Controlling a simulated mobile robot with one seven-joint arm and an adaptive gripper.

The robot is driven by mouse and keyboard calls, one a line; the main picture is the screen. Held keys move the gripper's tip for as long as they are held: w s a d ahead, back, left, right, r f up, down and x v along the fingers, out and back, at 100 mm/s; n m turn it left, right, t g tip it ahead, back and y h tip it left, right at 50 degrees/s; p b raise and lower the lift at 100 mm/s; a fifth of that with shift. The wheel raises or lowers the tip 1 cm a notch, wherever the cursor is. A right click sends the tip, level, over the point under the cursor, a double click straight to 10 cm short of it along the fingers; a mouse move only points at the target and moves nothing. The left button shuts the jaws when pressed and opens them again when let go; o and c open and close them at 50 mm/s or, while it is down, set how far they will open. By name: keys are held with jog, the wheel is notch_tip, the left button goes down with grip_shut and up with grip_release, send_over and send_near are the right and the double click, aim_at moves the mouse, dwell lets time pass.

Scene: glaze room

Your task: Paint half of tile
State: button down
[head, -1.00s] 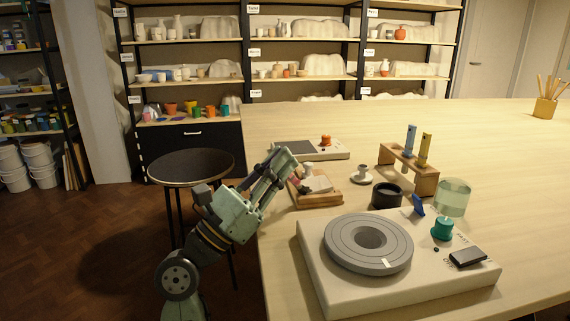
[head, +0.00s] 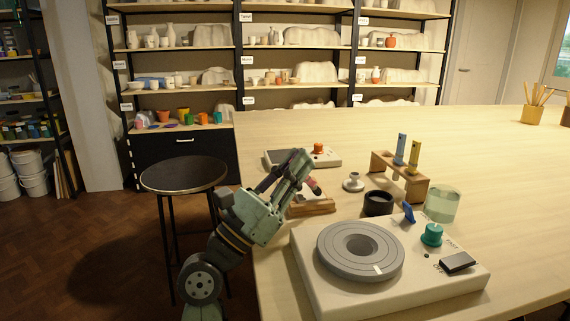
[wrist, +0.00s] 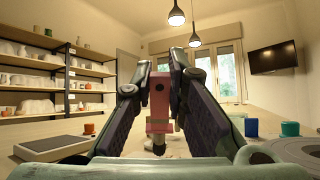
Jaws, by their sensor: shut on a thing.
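My gripper (head: 303,168) is over the table's near left part, shut on a pink brush. In the wrist view the pink brush (wrist: 158,97) stands between the two fingers, its flat handle with a hole upright and a dark tip below. In the head view only a small reddish part of it shows beside the fingers. A wooden board (head: 318,208) lies just below the gripper. The tile is not clearly visible; the arm and gripper cover most of that spot. I cannot tell whether the brush touches anything.
A wooden rack (head: 381,163) holds a blue and a yellow brush. Nearby are a dark bowl (head: 378,206), a glass jar (head: 443,206) and a small white piece (head: 353,183). A grey wheel (head: 360,251) sits in front. A stool (head: 184,174) stands left.

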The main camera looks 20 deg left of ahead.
jog(key=shift+w+d+f, duration=0.35)
jog(key=shift+w+d, duration=0.2)
jog(key=shift+w+r+p, duration=0.1)
jog(key=shift+r+p, duration=0.5)
jog(key=shift+w+d+r+p, duration=0.1)
jog(key=shift+d+r+p, duration=0.05)
jog(key=shift+r+p, duration=0.4)
jog(key=shift+w+d+r+p, duration=0.15)
jog(key=shift+r+p, duration=0.25)
jog(key=shift+r, duration=0.2)
jog(key=shift+s+a+r+p, duration=0.15)
jog(key=shift+r+p, duration=0.3)
jog(key=shift+r, duration=0.2)
jog(key=shift+s+a+r+p, duration=0.1)
jog(key=shift+r+p, duration=0.3)
jog(key=shift+r, duration=0.2)
jog(key=shift+s+a, duration=0.1)
